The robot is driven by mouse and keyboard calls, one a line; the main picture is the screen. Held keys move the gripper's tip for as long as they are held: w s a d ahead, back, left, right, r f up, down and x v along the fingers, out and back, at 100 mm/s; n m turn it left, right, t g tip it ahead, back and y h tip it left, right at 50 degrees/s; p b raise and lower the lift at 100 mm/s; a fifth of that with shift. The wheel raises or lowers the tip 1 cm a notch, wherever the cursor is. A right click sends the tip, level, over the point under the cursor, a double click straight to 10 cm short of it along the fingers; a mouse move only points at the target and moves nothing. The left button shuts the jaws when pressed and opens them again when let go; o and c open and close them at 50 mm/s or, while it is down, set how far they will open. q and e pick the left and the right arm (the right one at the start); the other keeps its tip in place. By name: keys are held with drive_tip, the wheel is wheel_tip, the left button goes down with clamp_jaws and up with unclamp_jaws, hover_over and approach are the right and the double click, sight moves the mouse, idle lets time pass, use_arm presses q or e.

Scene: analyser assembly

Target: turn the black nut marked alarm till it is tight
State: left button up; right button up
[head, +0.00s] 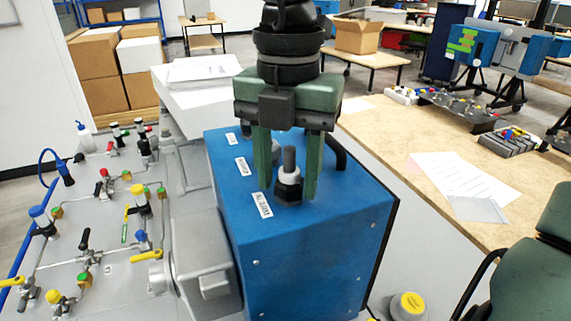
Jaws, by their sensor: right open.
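The blue analyser box (310,240) stands in the middle of the head view. On its top are white labels, and the nearest label (262,204), which seems to read alarm, lies beside a fitting. That fitting has a black nut (288,193) at its base, a white collar and a grey upright stem (289,160). My right gripper (288,188) points down from above, its two green fingers spread on either side of the fitting. A gap shows between each finger and the nut. The fittings behind are mostly hidden by the gripper. My left gripper is not in view.
A grey panel (110,225) with valves and pipes lies left. A wooden bench (400,150) with papers (460,180) stands right.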

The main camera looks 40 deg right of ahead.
drive_tip(key=n+p, duration=0.1)
drive_tip(key=n, duration=0.6)
drive_tip(key=shift+a+r, duration=0.1)
drive_tip(key=shift+r, duration=0.05)
drive_tip(key=n+p, duration=0.1)
drive_tip(key=n, duration=0.2)
drive_tip(key=shift+n, duration=0.4)
drive_tip(key=n, duration=0.3)
drive_tip(key=shift+w, duration=0.1)
clamp_jaws()
drive_tip(key=m+b, duration=0.1)
drive_tip(key=m, duration=0.1)
drive_tip(key=m+b, duration=0.1)
drive_tip(key=shift+f+m, duration=0.4)
unclamp_jaws()
drive_tip(key=shift+r, duration=0.25)
drive_tip(key=shift+a, duration=0.1)
drive_tip(key=shift+r+p, duration=0.1)
drive_tip(key=shift+p, duration=0.2)
